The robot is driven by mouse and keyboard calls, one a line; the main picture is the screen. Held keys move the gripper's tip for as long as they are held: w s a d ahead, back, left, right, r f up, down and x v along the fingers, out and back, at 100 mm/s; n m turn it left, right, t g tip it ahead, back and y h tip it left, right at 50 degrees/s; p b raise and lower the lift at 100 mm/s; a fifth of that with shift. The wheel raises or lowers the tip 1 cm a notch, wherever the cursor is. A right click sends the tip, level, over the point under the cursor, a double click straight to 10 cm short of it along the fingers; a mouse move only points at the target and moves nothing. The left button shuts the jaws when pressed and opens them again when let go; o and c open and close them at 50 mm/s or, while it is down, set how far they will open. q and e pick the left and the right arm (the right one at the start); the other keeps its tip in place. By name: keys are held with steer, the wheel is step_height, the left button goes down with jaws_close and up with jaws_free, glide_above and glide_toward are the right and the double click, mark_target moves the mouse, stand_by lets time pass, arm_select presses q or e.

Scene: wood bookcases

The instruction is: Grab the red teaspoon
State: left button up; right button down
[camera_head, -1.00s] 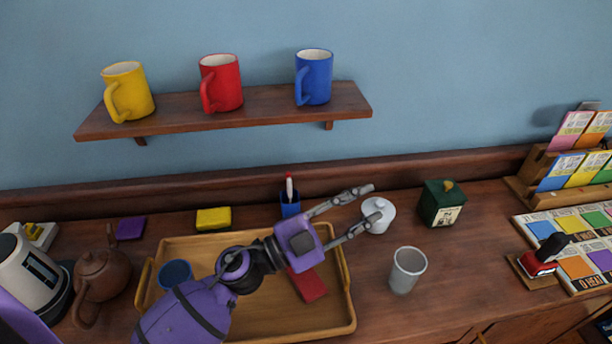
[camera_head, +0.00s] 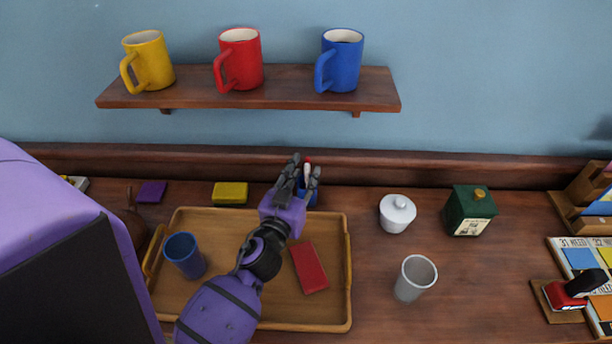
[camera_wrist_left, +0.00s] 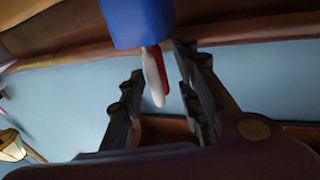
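The red teaspoon (camera_head: 307,160) stands in a small blue cup (camera_head: 312,197) at the back of the counter, beside a white-handled utensil (camera_head: 306,174). My left gripper (camera_head: 304,164) is at the cup with its fingers apart and partly hides it. The left wrist view is upside down: the blue cup (camera_wrist_left: 138,22) is at the top, with the white handle (camera_wrist_left: 154,78) and part of the red teaspoon (camera_wrist_left: 164,68) sticking out between the open fingers (camera_wrist_left: 160,62). I cannot tell whether a finger touches them. My right gripper is not in view.
A wooden tray (camera_head: 342,270) below my left arm holds a dark blue cup (camera_head: 184,256) and a red block (camera_head: 309,267). A mug shelf (camera_head: 290,90) hangs above.

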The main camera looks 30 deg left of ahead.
arm_select(q)
steer(key=shift+w+a+f, duration=0.1)
steer(key=shift+w+a, duration=0.05)
steer(key=shift+w, duration=0.5)
jaws_close()
